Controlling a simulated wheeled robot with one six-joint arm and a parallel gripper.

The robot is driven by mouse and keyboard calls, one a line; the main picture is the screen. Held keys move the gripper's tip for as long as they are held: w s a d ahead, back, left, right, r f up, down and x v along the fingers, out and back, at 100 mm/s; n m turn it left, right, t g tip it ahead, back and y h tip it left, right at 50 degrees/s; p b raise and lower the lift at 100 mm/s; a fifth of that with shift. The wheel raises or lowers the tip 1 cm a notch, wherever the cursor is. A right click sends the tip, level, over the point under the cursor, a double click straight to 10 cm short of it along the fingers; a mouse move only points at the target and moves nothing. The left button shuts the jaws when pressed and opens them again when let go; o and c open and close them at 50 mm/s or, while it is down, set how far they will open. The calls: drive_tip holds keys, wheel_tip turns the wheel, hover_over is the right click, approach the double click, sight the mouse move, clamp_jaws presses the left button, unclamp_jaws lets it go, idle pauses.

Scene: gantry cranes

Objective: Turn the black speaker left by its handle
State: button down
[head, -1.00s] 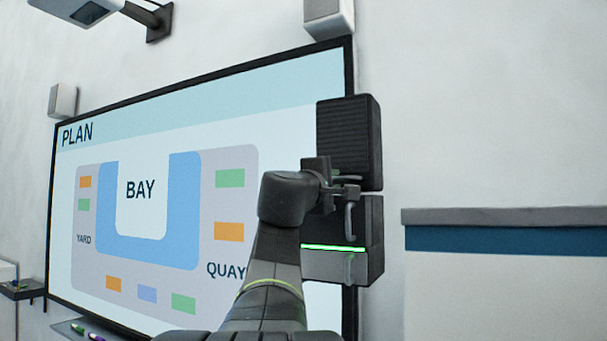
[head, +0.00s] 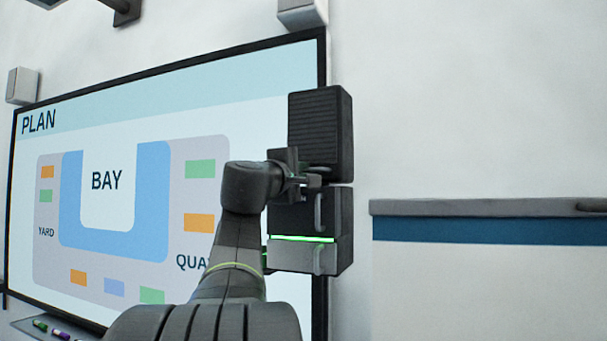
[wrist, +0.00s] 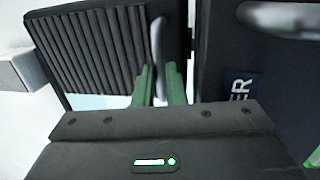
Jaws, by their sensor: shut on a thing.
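The black speaker (head: 318,128) with a ribbed front hangs at the right edge of the display board. It fills the upper left of the wrist view, its ribbed front (wrist: 95,48) facing my camera. My gripper (head: 316,181) is at its lower edge. In the wrist view, the green fingers of my gripper (wrist: 160,76) are closed around a slim grey handle (wrist: 157,38) at the speaker's edge. In the head view, my gripper covers the speaker's handle.
A black box (head: 290,217) with its own handle (head: 318,212) sits just below the speaker. A grey box (head: 290,257) with a green light strip is under that. The display board (head: 110,180) is to the left. A white and blue cabinet (head: 480,228) stands right.

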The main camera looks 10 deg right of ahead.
drive_tip(key=shift+w+a+m+g+h, duration=0.35)
drive_tip(key=shift+m+g+h, duration=0.15)
drive_tip(key=shift+g+h, duration=0.1)
drive_tip(key=shift+w+a+m+g+h, duration=0.35)
drive_tip(key=shift+m+g+h, duration=0.15)
drive_tip(key=shift+g+h, duration=0.1)
drive_tip(key=c, duration=1.8)
unclamp_jaws()
drive_tip(key=shift+o, duration=0.2)
drive_tip(key=shift+s+a, duration=0.1)
drive_tip(key=b+v, duration=0.4)
drive_tip(key=v, duration=0.9)
drive_tip(key=shift+s+a+f, duration=0.2)
drive_tip(key=shift+s+a, duration=0.05)
